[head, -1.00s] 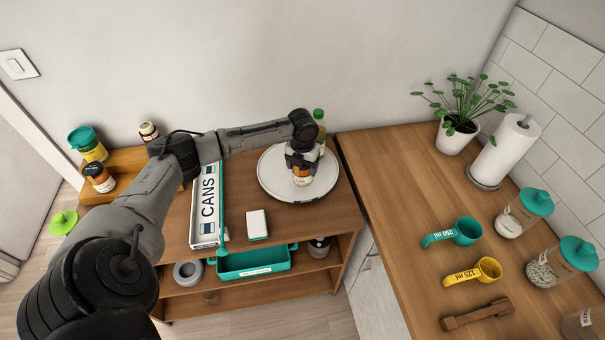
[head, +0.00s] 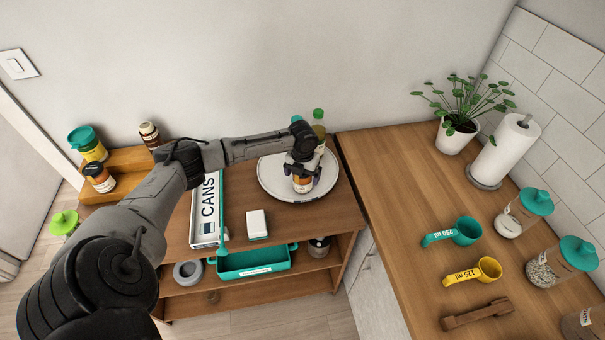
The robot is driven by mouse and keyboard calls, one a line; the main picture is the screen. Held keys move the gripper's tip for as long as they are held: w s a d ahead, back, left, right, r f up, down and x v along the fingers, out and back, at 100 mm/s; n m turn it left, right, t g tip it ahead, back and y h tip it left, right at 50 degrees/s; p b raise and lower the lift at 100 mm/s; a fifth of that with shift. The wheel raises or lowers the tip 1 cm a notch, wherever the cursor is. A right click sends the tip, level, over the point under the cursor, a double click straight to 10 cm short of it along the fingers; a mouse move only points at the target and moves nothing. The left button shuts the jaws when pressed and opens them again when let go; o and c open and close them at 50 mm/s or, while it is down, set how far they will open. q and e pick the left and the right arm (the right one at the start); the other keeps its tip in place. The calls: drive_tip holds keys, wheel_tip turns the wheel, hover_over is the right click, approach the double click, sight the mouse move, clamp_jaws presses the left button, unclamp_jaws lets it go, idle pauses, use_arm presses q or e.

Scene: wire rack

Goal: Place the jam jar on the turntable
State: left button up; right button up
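The jam jar (head: 302,185), small with an orange-brown body and a pale label, is upright over the front middle of the round white turntable (head: 275,180). My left gripper (head: 303,172) comes down from above with its fingers on both sides of the jar and appears shut on it. The gripper hides the jar's top. I cannot tell whether the jar's base touches the turntable. My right gripper is not in view.
Bottles with a green cap (head: 318,114) and a teal cap (head: 296,119) stand behind my gripper. Left of the turntable are a CANS tray (head: 207,238) and a white box (head: 257,224). A teal bin (head: 255,262) sits lower. The counter (head: 390,190) is right.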

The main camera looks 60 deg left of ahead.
use_arm(q)
drive_tip(key=shift+o, duration=0.3)
wheel_tip(320, 180, up, 11)
drive_tip(key=shift+r, duration=0.2)
drive_tip(key=shift+d+r, duration=0.1)
drive_tip(key=s+d+f+n, duration=0.1)
drive_tip(key=d+f, duration=0.3)
drive_tip(key=d, duration=0.1)
drive_tip(key=s+d+f+n, duration=0.1)
drive_tip(key=d+f, duration=0.3)
drive_tip(key=d, duration=0.1)
drive_tip(key=s+d+f+n, duration=0.2)
drive_tip(key=d+f, duration=0.2)
drive_tip(key=d, duration=0.1)
drive_tip(key=shift+d, duration=0.15)
drive_tip(key=s+d+f+n+t, duration=0.1)
drive_tip(key=s+d+f+n, duration=0.4)
drive_tip(key=d, duration=0.5)
drive_tip(key=s+d+r+n+t, duration=0.1)
drive_tip(key=s+d+n, duration=0.2)
drive_tip(key=s+n, duration=0.5)
drive_tip(key=s+d+r+n+t, duration=0.1)
drive_tip(key=s+d+n, duration=0.3)
drive_tip(key=s+n, duration=0.4)
drive_tip(key=shift+r+n+t, duration=0.3)
drive_tip(key=shift+r+n, duration=0.35)
drive_tip(key=shift+n, duration=0.15)
